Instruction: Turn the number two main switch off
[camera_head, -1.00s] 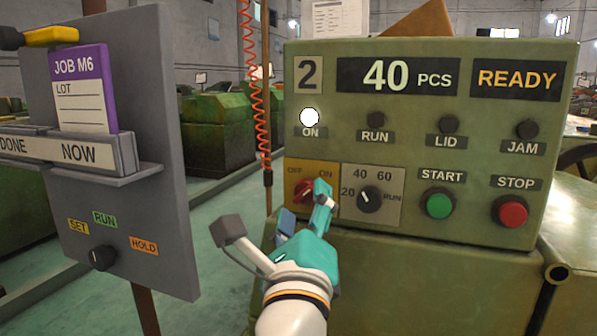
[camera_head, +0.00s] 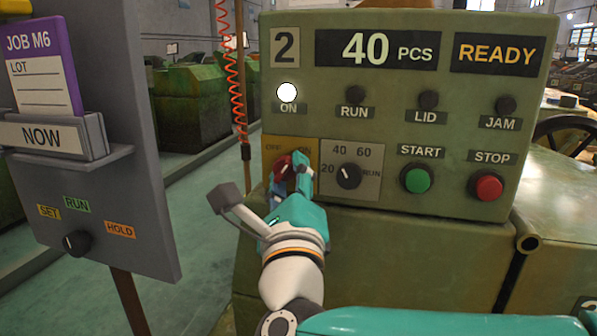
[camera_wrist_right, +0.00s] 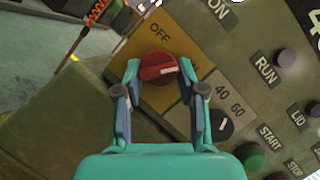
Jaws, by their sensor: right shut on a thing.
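The number two panel (camera_head: 400,130) is a green box with a 2 plate (camera_head: 284,47), a READY display and a white ON lamp (camera_head: 287,93) that is lit. Its red main switch knob (camera_head: 283,167) sits on a yellow OFF/ON plate (camera_head: 272,150). My right gripper (camera_head: 289,178) is shut on the knob and partly hides it. In the wrist view, the fingers (camera_wrist_right: 158,70) hold the red knob (camera_wrist_right: 156,62) from both sides. Its white mark points right, towards the partly hidden ON label and away from OFF. My left gripper is out of view.
Right of the switch is a black selector knob (camera_head: 348,176), then a green START button (camera_head: 416,180) and a red STOP button (camera_head: 486,187). A grey job board (camera_head: 120,200) with its own knob (camera_head: 77,243) stands at the left, with open floor between.

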